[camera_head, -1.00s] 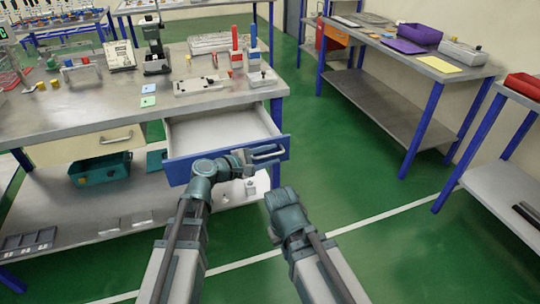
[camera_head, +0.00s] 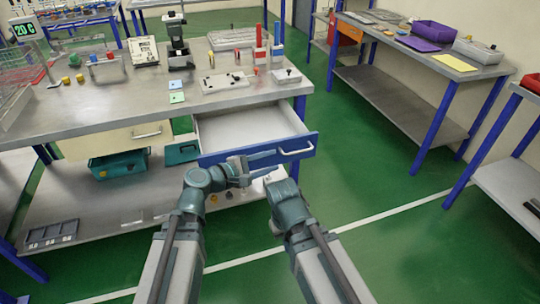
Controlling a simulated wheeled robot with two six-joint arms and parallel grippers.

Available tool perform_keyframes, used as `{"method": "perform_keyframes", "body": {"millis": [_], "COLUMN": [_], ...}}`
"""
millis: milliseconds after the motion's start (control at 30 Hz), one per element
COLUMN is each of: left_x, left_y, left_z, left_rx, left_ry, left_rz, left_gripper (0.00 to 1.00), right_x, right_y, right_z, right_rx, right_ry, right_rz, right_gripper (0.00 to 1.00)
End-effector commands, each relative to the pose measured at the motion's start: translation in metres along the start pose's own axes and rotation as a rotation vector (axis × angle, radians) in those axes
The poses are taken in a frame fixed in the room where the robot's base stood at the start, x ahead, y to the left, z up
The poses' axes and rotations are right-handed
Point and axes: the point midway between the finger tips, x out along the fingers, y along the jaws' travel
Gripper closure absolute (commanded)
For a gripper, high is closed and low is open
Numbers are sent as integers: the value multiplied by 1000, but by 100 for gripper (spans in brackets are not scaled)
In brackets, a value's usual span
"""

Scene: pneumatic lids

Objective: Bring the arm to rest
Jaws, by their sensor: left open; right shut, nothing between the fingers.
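My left gripper (camera_head: 274,162) is open and empty. It is in front of the blue drawer front (camera_head: 225,158), below and left of the silver handle (camera_head: 297,150), and looks clear of it. The drawer stands pulled out, and its pale inside (camera_head: 245,124) looks empty. My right gripper (camera_head: 281,188) is lower and to the right, in front of the bench. It is shut with nothing held; its fingertips are mostly hidden behind its own wrist.
The workbench (camera_head: 120,115) carries a microscope-like device (camera_head: 177,42), red and blue bottles and small parts. A lower shelf holds a teal bin (camera_head: 118,164) and a grey tray (camera_head: 52,233). Green floor is free to the right, before another bench (camera_head: 400,103).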

Motion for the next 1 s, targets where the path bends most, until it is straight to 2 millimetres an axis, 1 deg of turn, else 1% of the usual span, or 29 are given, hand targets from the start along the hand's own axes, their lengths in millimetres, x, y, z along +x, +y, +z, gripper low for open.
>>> {"method": "perform_keyframes", "body": {"millis": [100,567,667,767,867,900,967,1000], "left_x": [-5,-5,-5,-6,-14,-21,-35,-45], "left_y": [0,-1,-6,-28,-64,-80,-102,-114], "left_z": [5,4,3,-6,-24,-34,-50,-60], "left_rx": [0,1,37,165,377,469,598,670], "left_ry": [-1,-1,5,27,54,61,67,67], "left_rz": [0,-1,-29,-134,-326,-420,-563,-652], "left_gripper": [58,58,58,58,58,58,58,58], "right_x": [-3,-3,-3,-3,-3,-3,-3,-3], "right_y": [0,0,0,0,0,0,0,0], "right_z": [0,0,0,0,0,0,0,0], "right_rx": [0,0,0,0,0,0,0,0], "right_ry": [0,0,0,0,0,0,0,0], "right_rz": [0,0,0,0,0,0,0,0], "right_gripper": [100,100,100,100,100,100,100,100]}}
